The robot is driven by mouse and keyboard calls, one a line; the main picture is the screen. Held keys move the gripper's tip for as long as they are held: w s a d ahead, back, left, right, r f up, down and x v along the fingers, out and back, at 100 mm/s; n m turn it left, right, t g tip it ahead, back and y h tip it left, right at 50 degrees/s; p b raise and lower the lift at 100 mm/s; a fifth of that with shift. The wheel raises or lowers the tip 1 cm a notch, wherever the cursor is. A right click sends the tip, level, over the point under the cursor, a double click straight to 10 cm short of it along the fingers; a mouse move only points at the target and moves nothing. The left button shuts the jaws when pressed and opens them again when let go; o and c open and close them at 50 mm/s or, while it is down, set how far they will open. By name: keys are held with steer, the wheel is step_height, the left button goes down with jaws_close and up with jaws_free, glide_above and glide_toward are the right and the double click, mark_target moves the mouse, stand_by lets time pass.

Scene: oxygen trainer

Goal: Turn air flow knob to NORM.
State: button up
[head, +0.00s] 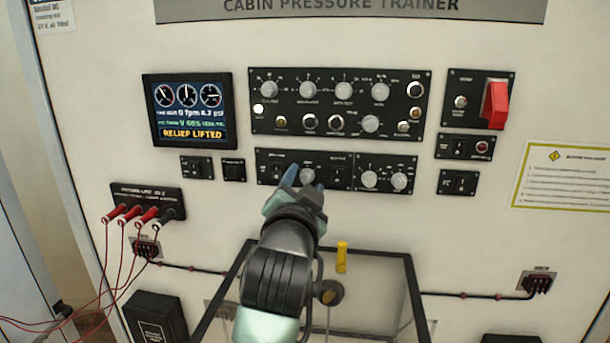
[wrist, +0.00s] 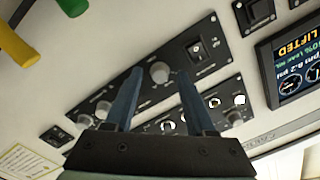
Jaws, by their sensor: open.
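A round grey knob (head: 307,176) on the lower left black panel (head: 338,184) shows at my gripper (head: 305,184). In the wrist view, my gripper (wrist: 159,72) is open, its two blue fingers pointing at the panel. The same knob (wrist: 160,73) appears between the fingertips there. I cannot tell whether either finger touches it. The lettering around the knob is too small to read, so I cannot confirm it is the air flow knob or where it points.
Two more knobs (head: 369,179) sit just to the right. A larger knob panel (head: 338,104) is above. A red switch guard (head: 495,104) is at upper right. The screen (head: 189,110) reads "RELIEF LIFTED". A yellow handle (head: 342,256) and dark frame stand below, beside my arm.

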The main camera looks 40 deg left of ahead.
steer(key=shift+w+a, duration=0.1)
steer(key=shift+w, duration=0.1)
jaws_close()
steer(key=shift+n, duration=0.3)
steer(key=n, duration=0.4)
steer(key=shift+b, duration=0.35)
steer(key=n, duration=0.5)
stand_by(0.5)
